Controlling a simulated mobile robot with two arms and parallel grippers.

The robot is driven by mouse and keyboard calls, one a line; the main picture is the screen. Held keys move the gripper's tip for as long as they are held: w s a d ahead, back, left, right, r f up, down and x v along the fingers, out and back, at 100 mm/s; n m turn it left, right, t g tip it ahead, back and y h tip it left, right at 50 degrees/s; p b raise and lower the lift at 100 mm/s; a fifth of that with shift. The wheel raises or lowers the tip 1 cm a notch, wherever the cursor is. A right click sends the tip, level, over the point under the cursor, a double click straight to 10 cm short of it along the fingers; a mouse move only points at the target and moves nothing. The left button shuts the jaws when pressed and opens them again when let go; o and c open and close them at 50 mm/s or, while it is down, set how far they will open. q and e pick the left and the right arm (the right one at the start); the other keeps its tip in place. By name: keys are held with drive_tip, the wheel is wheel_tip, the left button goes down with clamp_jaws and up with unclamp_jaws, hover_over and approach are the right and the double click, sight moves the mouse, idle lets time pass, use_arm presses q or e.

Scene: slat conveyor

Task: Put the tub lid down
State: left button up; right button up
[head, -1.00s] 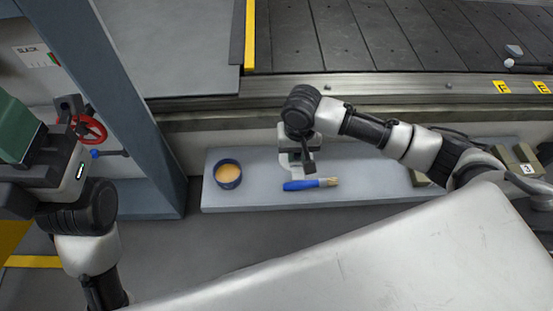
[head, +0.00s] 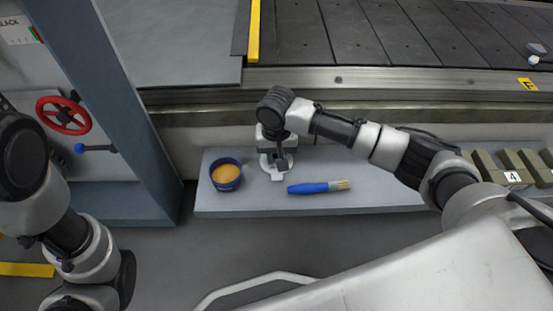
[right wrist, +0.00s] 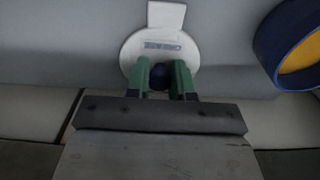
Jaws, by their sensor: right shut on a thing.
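The tub lid (right wrist: 150,50) is a white disc with a square tab, a small printed label and a dark round knob. My right gripper (right wrist: 160,84) is shut on the knob with its green fingers. In the head view the lid (head: 278,177) is flat, low over or on the grey shelf, between the tub and the brush; I cannot tell whether it touches. My right gripper (head: 275,160) is above it, partly hidden by its own wrist. The open blue tub (head: 226,188) with orange contents stands just left of the lid. My left gripper is out of view.
A blue-handled brush (head: 310,188) lies right of the lid on the shelf (head: 380,200). Several olive blocks (head: 510,176) stand at the shelf's right end. The conveyor (head: 350,40) runs behind. A blue-grey post (head: 105,110) and red handwheel (head: 63,115) are at left.

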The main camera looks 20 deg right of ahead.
idle(0.3)
drive_tip(key=o, duration=0.9)
drive_tip(key=shift+f, duration=0.1)
